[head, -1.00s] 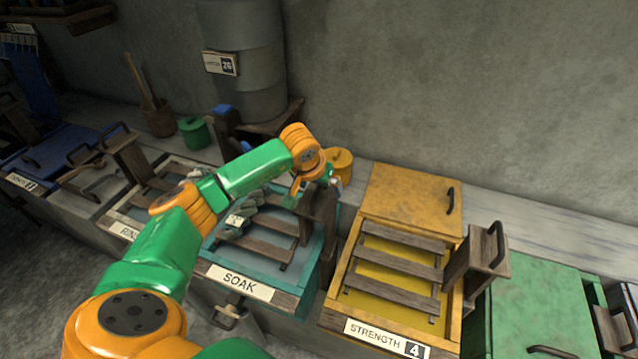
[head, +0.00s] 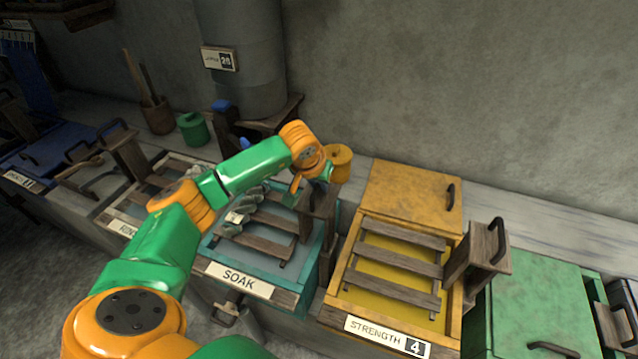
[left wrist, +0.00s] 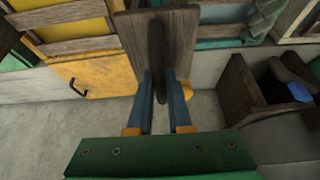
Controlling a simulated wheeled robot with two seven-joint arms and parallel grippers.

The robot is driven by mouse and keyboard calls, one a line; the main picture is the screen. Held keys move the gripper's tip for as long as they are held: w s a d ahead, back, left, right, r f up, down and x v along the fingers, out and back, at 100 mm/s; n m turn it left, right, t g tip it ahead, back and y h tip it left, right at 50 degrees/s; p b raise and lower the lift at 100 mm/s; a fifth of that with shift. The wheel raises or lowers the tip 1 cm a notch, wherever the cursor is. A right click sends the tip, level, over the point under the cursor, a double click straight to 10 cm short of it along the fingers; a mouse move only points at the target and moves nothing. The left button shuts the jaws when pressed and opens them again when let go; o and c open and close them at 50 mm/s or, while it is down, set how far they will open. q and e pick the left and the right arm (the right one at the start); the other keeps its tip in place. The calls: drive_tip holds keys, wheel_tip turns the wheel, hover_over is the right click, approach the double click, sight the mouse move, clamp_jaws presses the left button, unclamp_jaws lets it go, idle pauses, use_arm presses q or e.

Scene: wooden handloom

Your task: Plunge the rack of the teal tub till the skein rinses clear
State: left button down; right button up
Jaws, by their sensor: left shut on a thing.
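The teal tub (head: 328,262), labelled SOAK, stands in the middle of the head view. Its slatted wooden rack (head: 262,244) lies in the tub, with grey-blue liquid between the slats. A pale greyish bundle, probably the skein (head: 240,213), rests at the rack's left part, partly behind my arm. The rack's upright wooden post (head: 318,212) stands at the tub's right side. My left gripper (head: 318,182) is at the top of this post. In the left wrist view the gripper (left wrist: 160,95) is shut on the dark rack handle (left wrist: 157,50). My right gripper is out of view.
A yellow tub (head: 452,325) labelled STRENGTH, with its own rack and post, stands close on the right. A green tub (head: 545,300) is beyond it. A tap (head: 228,312) projects below the teal tub.

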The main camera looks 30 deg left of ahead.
use_arm(q)
wheel_tip(320, 180, down, 18)
drive_tip(key=b, duration=1.6)
drive_tip(key=shift+f, duration=0.25)
drive_tip(key=shift+s+d+r, duration=0.1)
